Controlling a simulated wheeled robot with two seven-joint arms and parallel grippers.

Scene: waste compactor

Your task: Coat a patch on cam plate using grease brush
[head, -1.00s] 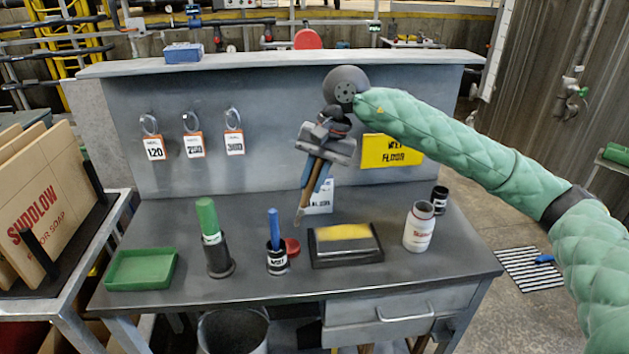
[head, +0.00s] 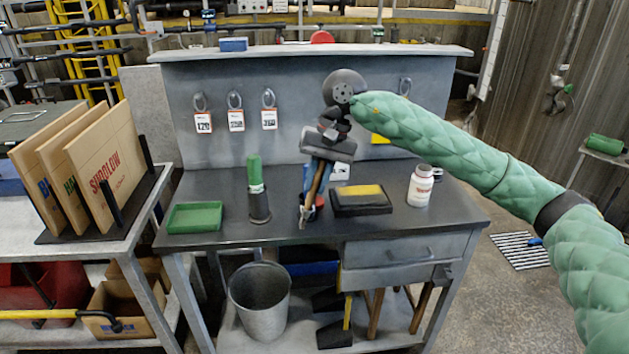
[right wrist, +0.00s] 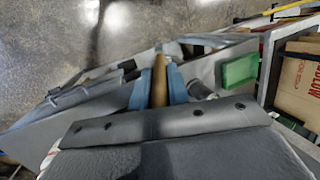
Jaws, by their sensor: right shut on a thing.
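My right gripper (head: 313,187) is shut on a wooden-handled tool, likely the grease brush (head: 303,215), which points down and slightly left over the bench. In the right wrist view, the brown handle (right wrist: 159,84) lies between blue fingers. A dark block with a yellow strip on top (head: 361,200), likely the cam plate, lies on the bench just right of the brush, apart from it. A small pot (head: 318,203) is mostly hidden behind the gripper. My left gripper is not in view.
A green tray (head: 195,217) and a green-topped dark cylinder (head: 258,200) stand left on the bench. A white bottle (head: 420,187) stands right. Tags hang on the back panel (head: 300,95). A metal bucket (head: 260,288) is below. Boards (head: 110,170) stand on the left cart.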

